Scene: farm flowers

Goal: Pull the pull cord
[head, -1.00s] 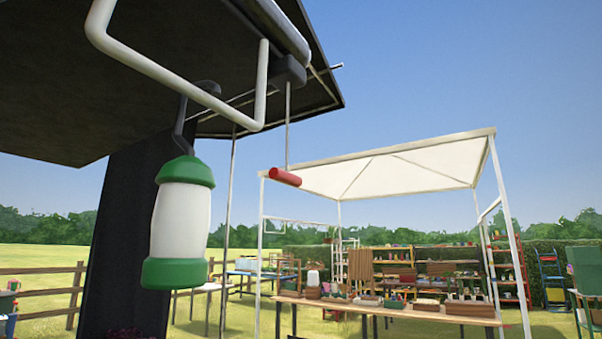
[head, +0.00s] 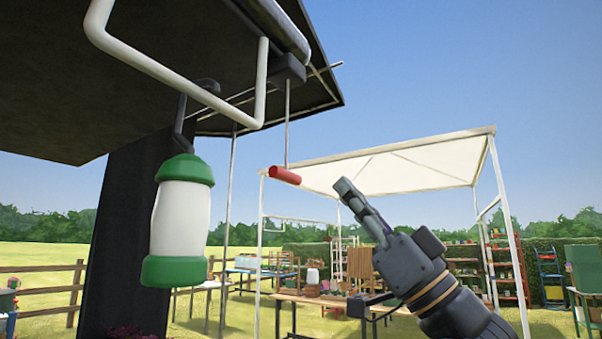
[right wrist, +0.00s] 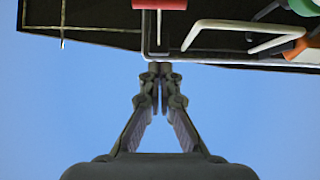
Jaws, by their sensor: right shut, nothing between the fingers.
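The pull cord (head: 287,125) hangs from a dark box under the black canopy and ends in a red cylindrical handle (head: 285,175). The handle also shows at the top of the right wrist view (right wrist: 160,4), beyond the fingertips. My right gripper (head: 345,190) is raised to the right of the handle and a little lower in the head view, apart from it. Its fingers are shut and empty, and they show together in the right wrist view (right wrist: 155,75). My left gripper is not in view.
A green and white lantern (head: 180,222) hangs from a hook at left. A white bent pipe (head: 178,75) runs below the black canopy (head: 90,90). A white-roofed stall frame (head: 420,165) and a wooden table stand behind.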

